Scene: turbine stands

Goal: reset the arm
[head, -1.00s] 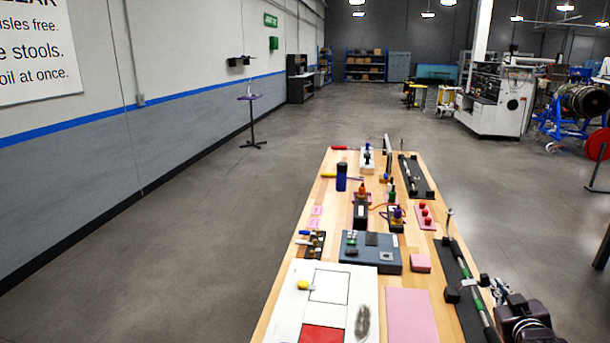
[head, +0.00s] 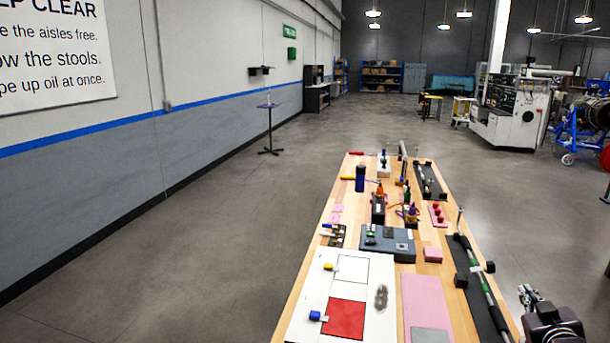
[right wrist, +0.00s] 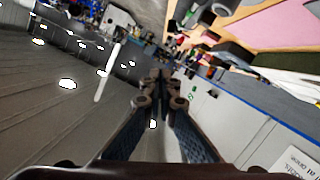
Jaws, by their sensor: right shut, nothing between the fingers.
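My right gripper (head: 530,298) is at the lower right in the head view, beside the right edge of the wooden workbench (head: 302,290). In the right wrist view its two fingers (right wrist: 160,78) meet, shut with nothing between them. It is apart from the bench and touches nothing that I can see. My left gripper is not in view.
The bench holds a white board with a red square (head: 345,319), a pink mat (head: 424,295), a grey box (head: 388,243), a blue bottle (head: 360,178) and a black rail with a rod (head: 475,290). Open floor (head: 190,260) lies to the left.

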